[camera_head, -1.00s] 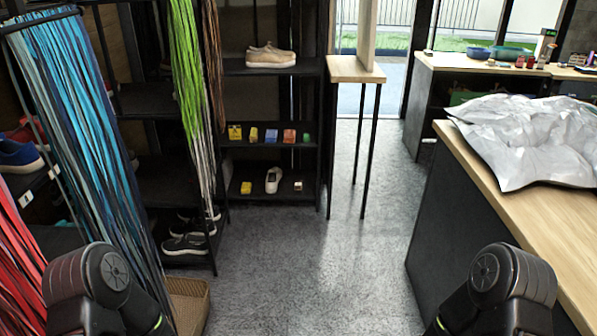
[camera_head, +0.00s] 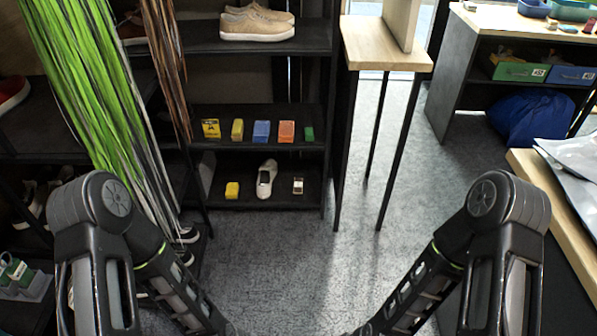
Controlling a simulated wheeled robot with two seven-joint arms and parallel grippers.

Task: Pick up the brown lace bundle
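The brown lace bundle (camera_head: 168,65) hangs as a narrow strip of long strands at the upper left, just right of a wide green lace bundle (camera_head: 85,85). Grey and white strands hang below and between them. The top of the brown bundle is cut off by the picture's upper edge. Both my arms reach in at the bottom, left and right, and their lower ends converge near the bottom middle. Both grippers are out of the picture, so whether they are open or shut does not show.
A dark shelf (camera_head: 255,155) behind holds tan shoes (camera_head: 257,24), small coloured boxes and a white shoe (camera_head: 266,178). A narrow wooden stand (camera_head: 385,50) is right of it. A counter edge (camera_head: 540,175) is at far right. Grey floor (camera_head: 290,260) is open in the middle.

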